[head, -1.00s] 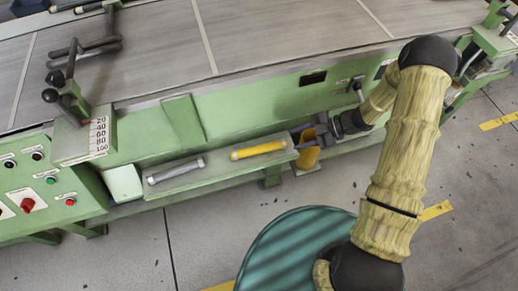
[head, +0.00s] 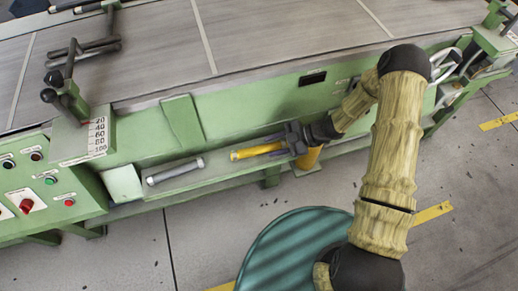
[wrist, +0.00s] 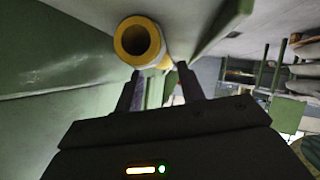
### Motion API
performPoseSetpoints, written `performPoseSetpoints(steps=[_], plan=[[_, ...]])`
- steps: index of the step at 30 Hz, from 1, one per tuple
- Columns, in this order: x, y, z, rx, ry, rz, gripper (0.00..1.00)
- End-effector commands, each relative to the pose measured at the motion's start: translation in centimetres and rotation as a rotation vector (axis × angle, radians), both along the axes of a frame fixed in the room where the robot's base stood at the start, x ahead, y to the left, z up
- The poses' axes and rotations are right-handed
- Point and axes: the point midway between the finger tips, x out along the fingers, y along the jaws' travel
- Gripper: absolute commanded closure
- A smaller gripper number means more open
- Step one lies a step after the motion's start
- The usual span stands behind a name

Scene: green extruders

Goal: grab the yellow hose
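The yellow hose (head: 243,154) lies on the narrow green shelf along the machine's front; its right part is hidden by my gripper in the head view. In the wrist view the hose (wrist: 138,41) shows its hollow round end, just past the fingertips. My gripper (head: 266,146) reaches in from the right at the hose's right end. In the wrist view my gripper (wrist: 158,80) has its two dark fingers apart, with a gap between them. I cannot tell whether a finger touches the hose.
A grey hose (head: 175,171) lies on the same shelf to the left. A yellow cylindrical thing (head: 309,158) stands just below my wrist. The machine's green front panel (head: 245,108) rises behind the shelf. The floor in front is clear.

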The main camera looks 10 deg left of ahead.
Motion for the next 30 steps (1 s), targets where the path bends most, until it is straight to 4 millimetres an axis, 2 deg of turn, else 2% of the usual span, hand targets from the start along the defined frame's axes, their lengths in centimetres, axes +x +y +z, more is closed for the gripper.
performPoseSetpoints(steps=[4, 9, 25, 26, 30], plan=[[-0.7, 2.1, -0.9, 0.002, 0.002, 0.003, 0.61], [-1.1, 3.5, -1.7, 0.001, 0.001, 0.001, 0.61], [-1.1, 3.6, -1.7, 0.0, -0.001, 0.001, 0.61], [-1.1, 3.6, -1.7, 0.0, -0.001, 0.001, 0.65], [-1.1, 3.6, -1.7, 0.0, -0.001, 0.0, 0.92]])
